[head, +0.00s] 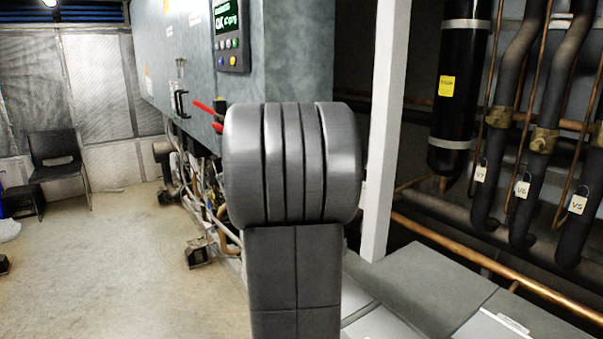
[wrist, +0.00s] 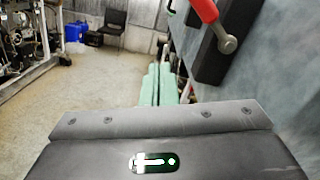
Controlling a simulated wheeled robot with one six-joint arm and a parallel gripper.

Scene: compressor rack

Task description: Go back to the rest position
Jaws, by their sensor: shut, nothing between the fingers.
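My gripper (wrist: 159,72) shows in the wrist view as two pale green fingers side by side beyond my grey wrist housing. The fingers are together with nothing between them. In the head view my own grey arm link stands upright in the middle and hides the gripper. A red lever (wrist: 204,9) with a grey end on a dark mount is at the upper right of the wrist view, to the right of the fingers and apart from them. Red handles (head: 204,108) also show in the head view, just left of my arm.
A blue-grey cabinet (head: 290,50) with a control panel (head: 229,35) stands behind my arm. A white post (head: 382,130), dark pipes (head: 483,150) with tags and a black cylinder (head: 460,80) are at right. A chair (head: 57,160) is at far left. Open floor (head: 110,260) lies at left.

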